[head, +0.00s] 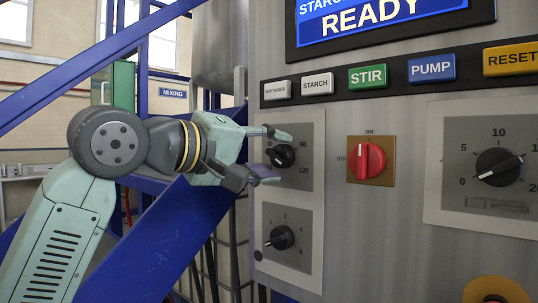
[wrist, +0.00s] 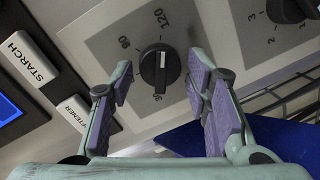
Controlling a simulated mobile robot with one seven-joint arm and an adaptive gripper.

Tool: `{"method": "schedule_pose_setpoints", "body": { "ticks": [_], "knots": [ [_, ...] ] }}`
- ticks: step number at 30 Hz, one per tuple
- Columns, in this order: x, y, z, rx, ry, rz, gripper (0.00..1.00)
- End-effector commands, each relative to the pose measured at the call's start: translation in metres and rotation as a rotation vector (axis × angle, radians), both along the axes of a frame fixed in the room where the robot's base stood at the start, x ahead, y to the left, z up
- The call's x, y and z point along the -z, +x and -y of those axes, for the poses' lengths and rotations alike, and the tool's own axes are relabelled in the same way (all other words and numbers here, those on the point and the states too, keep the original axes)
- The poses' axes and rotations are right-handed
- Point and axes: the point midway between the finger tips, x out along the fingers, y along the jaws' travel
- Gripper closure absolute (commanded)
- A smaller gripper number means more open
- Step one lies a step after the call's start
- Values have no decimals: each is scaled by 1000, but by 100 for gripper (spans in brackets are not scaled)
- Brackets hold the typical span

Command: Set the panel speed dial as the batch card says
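My gripper (head: 268,158) is open at the upper left dial, with one finger above and one below it in the head view. In the wrist view my gripper (wrist: 164,82) has a finger on each side of this black dial (wrist: 159,66), with gaps visible on both sides. The dial (head: 281,156) has a scale showing 90 and 120, and its white mark lies on the 120 side in the wrist view. A lower dial (head: 280,238) has small numbers. A larger dial (head: 498,167) at right runs 0 to 20. No batch card is visible, and no label reads speed.
A red switch (head: 366,161) points up to ON. Above are STARCH (head: 317,84), STIR (head: 367,76), PUMP (head: 432,68) and RESET (head: 511,59) buttons. The screen (head: 375,20) reads READY. Blue beams (head: 160,240) stand left of the panel, behind my arm.

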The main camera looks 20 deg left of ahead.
Motion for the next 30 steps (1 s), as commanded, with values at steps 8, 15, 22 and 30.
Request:
{"method": "schedule_pose_setpoints", "body": {
  "ticks": [8, 15, 22, 30],
  "knots": [
    [0, 0, 0, 1, 0, 0, 47],
    [-1, -9, -4, -1, -1, 0, 47],
    [-6, -49, -22, -3, -3, 2, 47],
    [-11, -95, -41, -1, -1, 0, 47]
  ]
}}
